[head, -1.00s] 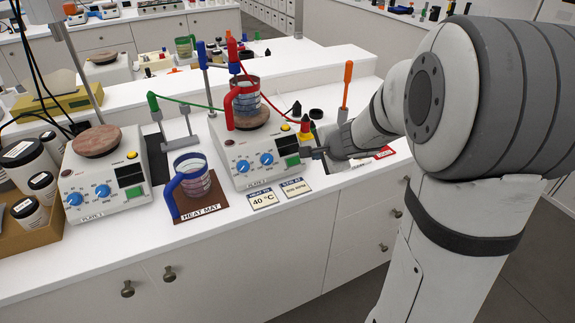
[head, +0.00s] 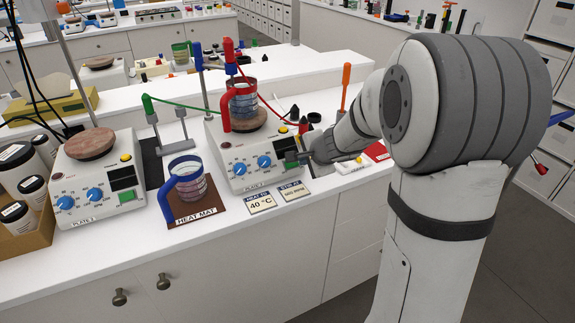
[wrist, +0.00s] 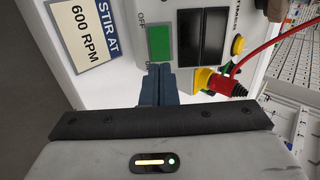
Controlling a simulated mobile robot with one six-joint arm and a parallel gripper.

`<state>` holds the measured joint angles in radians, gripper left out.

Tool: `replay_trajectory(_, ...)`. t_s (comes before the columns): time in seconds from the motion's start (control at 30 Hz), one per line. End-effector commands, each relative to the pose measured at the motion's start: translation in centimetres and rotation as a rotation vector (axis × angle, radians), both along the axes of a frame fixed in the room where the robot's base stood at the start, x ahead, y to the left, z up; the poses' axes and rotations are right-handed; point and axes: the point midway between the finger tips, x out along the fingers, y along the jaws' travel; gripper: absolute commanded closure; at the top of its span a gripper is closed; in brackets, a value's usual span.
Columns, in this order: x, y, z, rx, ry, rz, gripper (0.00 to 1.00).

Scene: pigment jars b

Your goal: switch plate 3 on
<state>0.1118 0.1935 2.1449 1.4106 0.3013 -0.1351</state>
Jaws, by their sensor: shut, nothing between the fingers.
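The hot plate under my gripper is the right-hand white one (head: 222,151), with blue knobs; its plate number is not readable. A red-handled glass beaker (head: 244,99) stands on its round top. Its green rocker switch (wrist: 160,43) shows in the wrist view, with OFF lettering at one end; the other end's lettering is mostly hidden by my fingers. The plate's dark display windows (wrist: 202,35) look unlit. My gripper (wrist: 157,85) is shut and empty, its fingertips right beside the switch; I cannot tell whether they touch it. In the head view my gripper (head: 300,157) is at the plate's front right.
A red plug (wrist: 232,88) and cable are close beside my fingers. A blue-handled beaker (head: 188,184) stands on the brown heat mat (head: 210,211). Another hot plate (head: 70,178) is at left. Cards (head: 260,202) lie in front, and an orange-topped post (head: 345,85) stands behind my wrist.

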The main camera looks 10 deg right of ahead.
Motion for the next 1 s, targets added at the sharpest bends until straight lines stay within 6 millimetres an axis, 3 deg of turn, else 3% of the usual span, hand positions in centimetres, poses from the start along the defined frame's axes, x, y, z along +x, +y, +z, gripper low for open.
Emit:
replay_trajectory(0.4, 0.8, 0.3, -1.0, 0.000, 0.000, 0.001, 1.00)
replay_trajectory(1.0, -1.9, -0.5, 2.1, 0.000, 0.000, 0.001, 1.00)
